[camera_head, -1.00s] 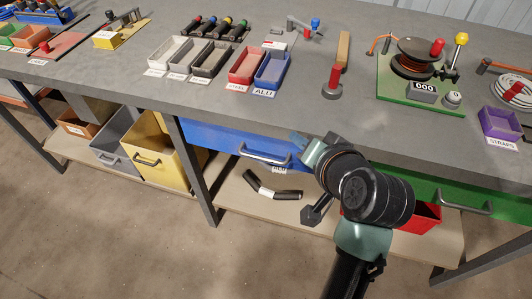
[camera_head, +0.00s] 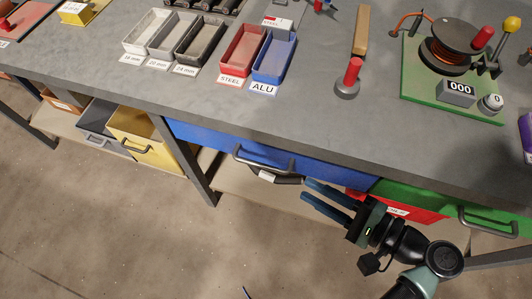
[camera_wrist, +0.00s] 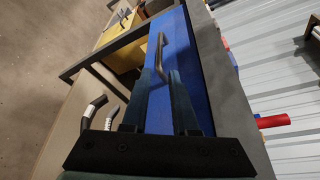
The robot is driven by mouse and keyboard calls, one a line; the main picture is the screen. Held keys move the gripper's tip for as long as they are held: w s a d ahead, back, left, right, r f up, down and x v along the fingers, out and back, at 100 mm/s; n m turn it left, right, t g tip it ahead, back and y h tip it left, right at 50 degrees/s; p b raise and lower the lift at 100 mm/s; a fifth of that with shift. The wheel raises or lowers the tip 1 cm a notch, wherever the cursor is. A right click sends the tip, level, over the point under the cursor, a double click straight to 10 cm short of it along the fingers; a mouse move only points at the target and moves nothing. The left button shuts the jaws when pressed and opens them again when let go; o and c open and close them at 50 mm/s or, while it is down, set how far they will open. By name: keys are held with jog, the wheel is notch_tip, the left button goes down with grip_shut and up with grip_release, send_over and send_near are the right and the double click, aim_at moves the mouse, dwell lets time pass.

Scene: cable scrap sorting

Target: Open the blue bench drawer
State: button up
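The blue drawer (camera_head: 212,139) sits under the bench top and looks shut. Its grey bar handle (camera_head: 258,163) is on the front face. In the wrist view the blue drawer (camera_wrist: 163,108) runs up the middle, with its handle (camera_wrist: 160,50) beyond my fingertips. My gripper (camera_head: 304,190) is open and empty, to the right of the handle and apart from it. Its two dark fingers point left toward the handle. In the wrist view my gripper (camera_wrist: 166,75) shows a clear gap between its fingers.
The green drawer (camera_head: 432,204) and a red bin (camera_head: 412,212) are on the right, close to my arm. A bench leg (camera_head: 186,165) stands left of the blue drawer, beside a yellow bin (camera_head: 145,135).

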aim_at(265, 166)
jog(key=b+x, duration=0.1)
jog(key=x, duration=1.1)
jog(key=shift+a+f, duration=0.1)
jog(key=shift+a, duration=0.05)
grip_shut()
jog(key=shift+s, duration=0.1)
dwell(0.8)
